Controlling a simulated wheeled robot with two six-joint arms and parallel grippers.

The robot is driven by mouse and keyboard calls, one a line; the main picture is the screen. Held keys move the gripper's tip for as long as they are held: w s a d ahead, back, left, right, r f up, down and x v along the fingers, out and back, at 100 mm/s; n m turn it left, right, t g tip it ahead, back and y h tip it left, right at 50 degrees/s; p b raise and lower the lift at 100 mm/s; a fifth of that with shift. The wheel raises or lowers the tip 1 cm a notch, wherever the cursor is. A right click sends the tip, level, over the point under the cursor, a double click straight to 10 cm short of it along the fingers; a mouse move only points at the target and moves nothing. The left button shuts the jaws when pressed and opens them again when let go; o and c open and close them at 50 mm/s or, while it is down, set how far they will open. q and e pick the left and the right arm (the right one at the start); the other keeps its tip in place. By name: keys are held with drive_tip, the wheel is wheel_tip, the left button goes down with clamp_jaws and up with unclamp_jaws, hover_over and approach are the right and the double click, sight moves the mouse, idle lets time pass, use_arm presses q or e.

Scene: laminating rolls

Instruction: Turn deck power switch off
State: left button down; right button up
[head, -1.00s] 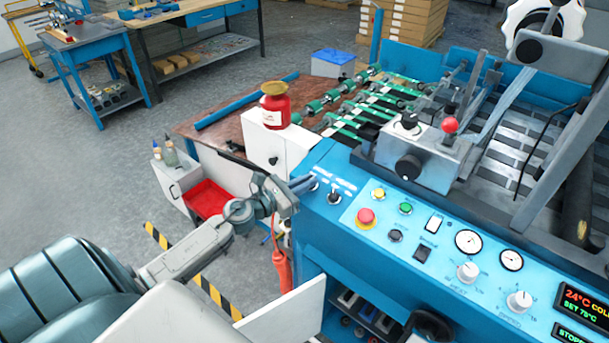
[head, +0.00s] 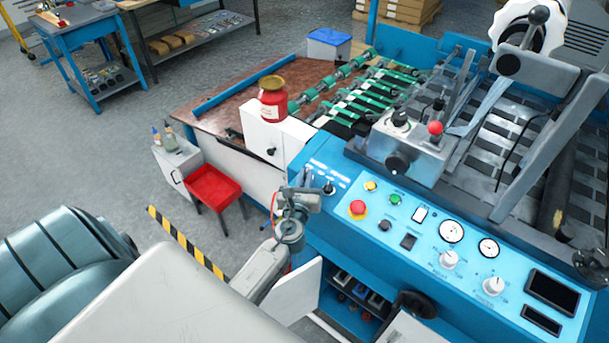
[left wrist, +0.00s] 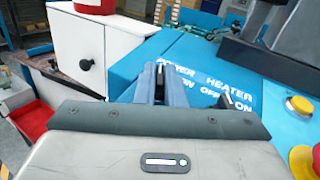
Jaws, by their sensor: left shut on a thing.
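The power switch (left wrist: 160,86) is a small dark toggle at the left end of the blue machine's control panel (head: 463,232). My left gripper (head: 307,180) is shut on it, one finger on each side, in the left wrist view (left wrist: 161,78). The gripper hides most of the switch and part of its label, and its lever position is unclear. The heater switch (head: 329,188) is a similar toggle just to the right, also seen in the left wrist view (left wrist: 224,101), apart from the fingers. The panel's displays (head: 553,291) are dark. My right gripper is not in view.
A red emergency button (head: 357,208), coloured buttons, gauges and knobs lie right of the switches. A white box (head: 270,140) with a red can (head: 273,105) stands behind my gripper. An open white cabinet door (head: 296,290) is below, and a red stool (head: 214,186) stands left.

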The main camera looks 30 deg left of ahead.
use_arm(q)
drive_tip(key=shift+n+y, duration=0.3)
drive_tip(key=shift+y, duration=0.1)
drive_tip(key=c, duration=1.5)
unclamp_jaws()
drive_tip(key=shift+s+d+f, duration=0.15)
drive_tip(key=shift+s+d, duration=0.1)
drive_tip(key=shift+s, duration=0.2)
drive_tip(key=b+v, duration=0.3)
drive_tip(key=v, duration=0.6)
drive_tip(key=shift+s+d+r, duration=0.25)
drive_tip(key=shift+s+r, duration=0.05)
drive_tip(key=shift+s, duration=0.05)
